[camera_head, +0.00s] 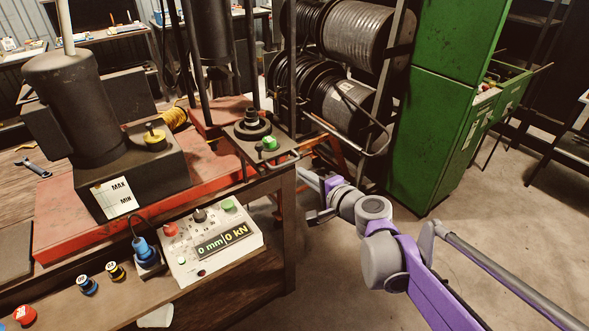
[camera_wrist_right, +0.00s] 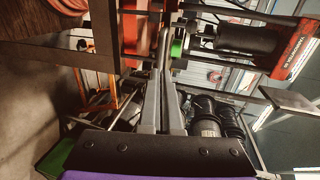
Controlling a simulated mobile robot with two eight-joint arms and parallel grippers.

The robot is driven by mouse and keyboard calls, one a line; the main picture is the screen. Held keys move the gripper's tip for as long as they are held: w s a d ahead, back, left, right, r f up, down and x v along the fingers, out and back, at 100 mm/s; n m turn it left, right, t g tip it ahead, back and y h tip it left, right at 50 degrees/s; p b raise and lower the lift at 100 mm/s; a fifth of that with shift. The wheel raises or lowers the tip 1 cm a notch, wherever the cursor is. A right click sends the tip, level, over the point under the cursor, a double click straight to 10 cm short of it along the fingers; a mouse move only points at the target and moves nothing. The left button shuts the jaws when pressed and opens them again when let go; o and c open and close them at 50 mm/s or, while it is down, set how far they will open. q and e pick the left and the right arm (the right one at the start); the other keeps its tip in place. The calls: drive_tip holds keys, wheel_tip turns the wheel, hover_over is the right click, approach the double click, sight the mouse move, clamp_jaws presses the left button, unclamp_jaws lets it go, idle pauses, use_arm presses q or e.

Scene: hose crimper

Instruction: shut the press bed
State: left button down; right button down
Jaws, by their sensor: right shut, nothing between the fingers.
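The press bed (camera_head: 240,140) is a dark plate on the red press base, jutting out toward the front right. It carries a round black die (camera_head: 252,126) and a small green piece (camera_head: 269,143). A looped metal handle (camera_head: 291,162) sticks out at its front edge. My right gripper (camera_head: 306,187) is shut and empty, just right of and below the handle. In the wrist view, the shut fingers (camera_wrist_right: 165,75) point toward the handle bar (camera_wrist_right: 164,45) and the green piece (camera_wrist_right: 177,47); whether they touch the bar I cannot tell. My left gripper is not in view.
A dark pump unit (camera_head: 110,150) stands at left. Hose reels (camera_head: 350,50) and a green cabinet (camera_head: 430,120) stand behind. Floor at right is clear.

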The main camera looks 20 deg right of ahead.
sight(287, 164)
drive_tip(key=x, duration=0.5)
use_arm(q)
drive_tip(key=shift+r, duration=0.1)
use_arm(e)
drive_tip(key=shift+w, duration=0.1)
